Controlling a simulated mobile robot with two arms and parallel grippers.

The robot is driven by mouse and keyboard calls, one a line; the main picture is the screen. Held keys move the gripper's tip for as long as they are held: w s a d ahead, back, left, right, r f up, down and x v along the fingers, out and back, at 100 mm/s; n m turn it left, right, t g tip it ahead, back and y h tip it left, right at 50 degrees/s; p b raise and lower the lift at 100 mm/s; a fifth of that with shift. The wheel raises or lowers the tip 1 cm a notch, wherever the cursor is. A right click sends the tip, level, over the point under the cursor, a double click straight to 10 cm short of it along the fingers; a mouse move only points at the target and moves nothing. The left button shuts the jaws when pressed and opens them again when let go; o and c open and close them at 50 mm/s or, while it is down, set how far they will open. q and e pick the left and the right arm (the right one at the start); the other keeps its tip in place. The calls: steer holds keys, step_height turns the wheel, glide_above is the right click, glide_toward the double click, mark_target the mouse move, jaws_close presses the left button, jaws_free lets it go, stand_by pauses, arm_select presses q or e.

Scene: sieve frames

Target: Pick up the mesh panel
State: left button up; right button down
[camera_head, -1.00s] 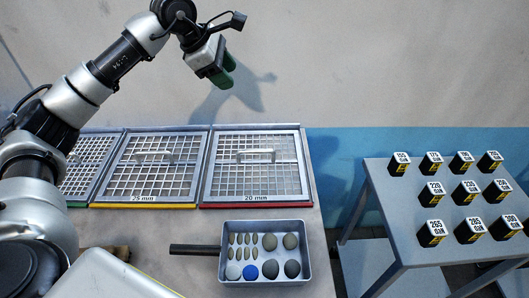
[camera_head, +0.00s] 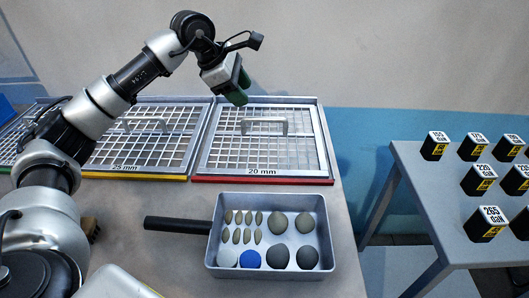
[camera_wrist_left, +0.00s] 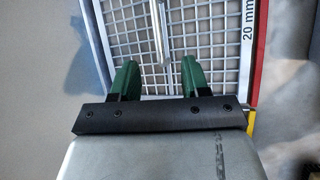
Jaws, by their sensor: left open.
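The 20 mm mesh panel (camera_head: 262,150) lies on the table, a metal grid in a grey frame with a red front strip and a raised handle (camera_head: 264,120). To its left lies the 25 mm mesh panel (camera_head: 140,168) with a yellow strip; a green-strip panel (camera_head: 8,163) is partly hidden by my left arm. My left gripper (camera_head: 240,90) is open and empty, above the back of the 20 mm panel. In the left wrist view the handle (camera_wrist_left: 158,30) shows beyond and between the green fingers (camera_wrist_left: 155,72), apart from them. My right gripper is not in view.
A side table (camera_head: 430,215) at the right carries several black labelled blocks (camera_head: 487,222). A wall stands behind.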

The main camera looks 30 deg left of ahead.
mark_target(264, 119)
arm_select(q)
steer(key=x, duration=1.2)
steer(key=shift+w+a, duration=0.2)
steer(key=shift+a, duration=0.05)
steer(key=shift+r, duration=0.1)
jaws_close()
steer(key=shift+r, duration=0.1)
